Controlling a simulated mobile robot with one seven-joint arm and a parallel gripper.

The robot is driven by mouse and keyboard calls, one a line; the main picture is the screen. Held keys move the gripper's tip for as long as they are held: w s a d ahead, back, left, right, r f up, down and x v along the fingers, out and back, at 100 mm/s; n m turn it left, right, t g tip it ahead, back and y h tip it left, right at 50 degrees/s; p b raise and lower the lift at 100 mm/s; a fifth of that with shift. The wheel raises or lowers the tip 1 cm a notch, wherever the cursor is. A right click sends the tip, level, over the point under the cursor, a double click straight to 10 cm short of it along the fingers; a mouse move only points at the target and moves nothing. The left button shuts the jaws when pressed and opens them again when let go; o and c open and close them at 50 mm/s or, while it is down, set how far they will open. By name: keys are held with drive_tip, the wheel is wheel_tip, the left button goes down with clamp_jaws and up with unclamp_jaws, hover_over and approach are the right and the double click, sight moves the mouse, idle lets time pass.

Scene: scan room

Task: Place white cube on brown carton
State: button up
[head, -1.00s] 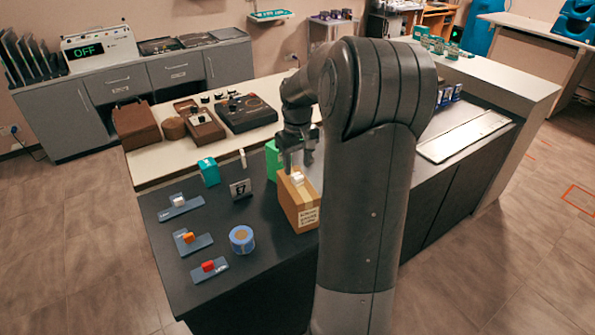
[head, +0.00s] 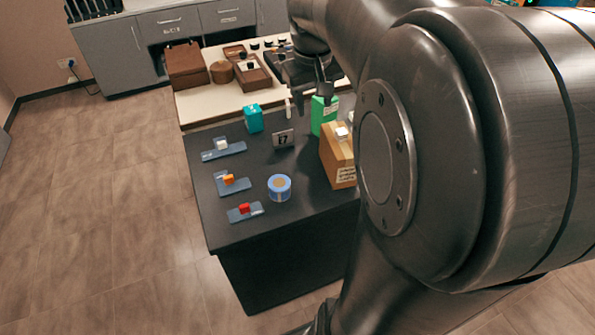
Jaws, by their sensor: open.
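The brown carton (head: 337,160) stands upright near the right edge of the dark table. A small white cube (head: 342,133) shows on top of it, close to my arm link. Another small white block (head: 222,144) sits on a blue-grey pad at the table's left. My gripper (head: 308,100) is open above and behind the carton, apart from the white cube on it. My arm hides the area right of the carton.
A green box (head: 322,114) stands just behind the carton. A teal box (head: 253,118), a small numbered stand (head: 283,138) and a blue roll (head: 279,187) are on the table. Orange (head: 229,179) and red (head: 244,208) blocks sit on pads. The table's front middle is clear.

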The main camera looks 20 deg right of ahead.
drive_tip(key=s+a+f+t, duration=0.1)
drive_tip(key=s+a+t, duration=0.1)
drive_tip(key=s+a, duration=0.3)
drive_tip(key=s+a+f+t+y, duration=0.1)
drive_tip(key=s+a, duration=0.5)
drive_tip(key=s, duration=0.5)
drive_tip(key=shift+s+f+t, duration=0.2)
drive_tip(key=shift+s+t, duration=0.1)
drive_tip(key=shift+t, duration=0.1)
